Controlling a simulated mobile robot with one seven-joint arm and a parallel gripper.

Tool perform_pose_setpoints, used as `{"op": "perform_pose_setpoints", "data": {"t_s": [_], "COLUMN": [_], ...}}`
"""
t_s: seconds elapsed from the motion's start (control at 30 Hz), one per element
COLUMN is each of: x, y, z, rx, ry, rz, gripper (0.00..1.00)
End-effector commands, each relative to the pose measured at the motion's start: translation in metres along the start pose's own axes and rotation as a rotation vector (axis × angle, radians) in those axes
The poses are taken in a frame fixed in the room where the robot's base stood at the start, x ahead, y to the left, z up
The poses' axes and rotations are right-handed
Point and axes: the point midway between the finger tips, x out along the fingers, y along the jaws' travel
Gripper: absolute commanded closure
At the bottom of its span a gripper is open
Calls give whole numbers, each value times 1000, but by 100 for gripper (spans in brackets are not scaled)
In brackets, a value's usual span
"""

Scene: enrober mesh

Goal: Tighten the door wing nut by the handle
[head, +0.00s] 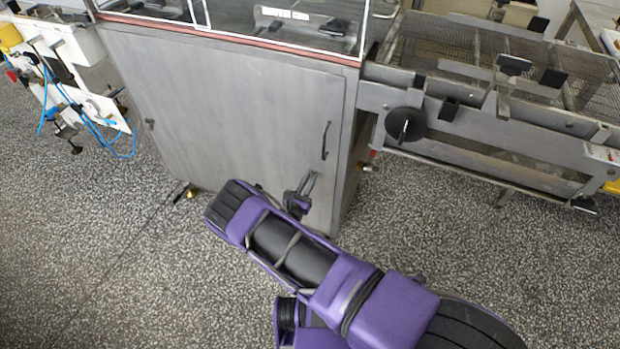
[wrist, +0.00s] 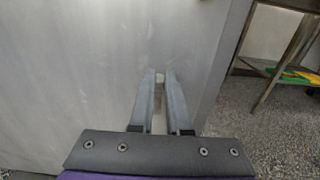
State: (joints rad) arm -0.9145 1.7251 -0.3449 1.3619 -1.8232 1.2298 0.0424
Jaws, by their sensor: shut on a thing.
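The grey metal cabinet door (head: 225,115) is closed, with a dark upright handle (head: 325,141) near its right edge. My gripper (head: 311,178) reaches the door face just below that handle. In the wrist view the two long grey fingers of my gripper (wrist: 161,76) run up to the door (wrist: 75,70), with a narrow gap between them. A small pale piece, the wing nut (wrist: 160,78), shows between the fingertips, and they are shut on it. Most of the nut is hidden by the fingers, and I cannot make it out in the head view. Its turn angle cannot be told.
A mesh conveyor frame (head: 480,140) with a round black knob (head: 406,124) stands to the right. A white panel with blue hoses (head: 85,110) stands at the left.

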Motion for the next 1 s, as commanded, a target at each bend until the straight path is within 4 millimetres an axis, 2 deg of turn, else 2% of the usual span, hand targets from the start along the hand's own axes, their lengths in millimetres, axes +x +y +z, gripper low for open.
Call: {"op": "perform_pose_setpoints", "data": {"t_s": [0.27,0.47,1.0], "x": [0,0,0], "y": [0,-3,-17], "z": [0,0,-5], "rx": [16,94,562], "ry": [0,0,1], "rz": [0,0,-3], "gripper": [100,100,100]}}
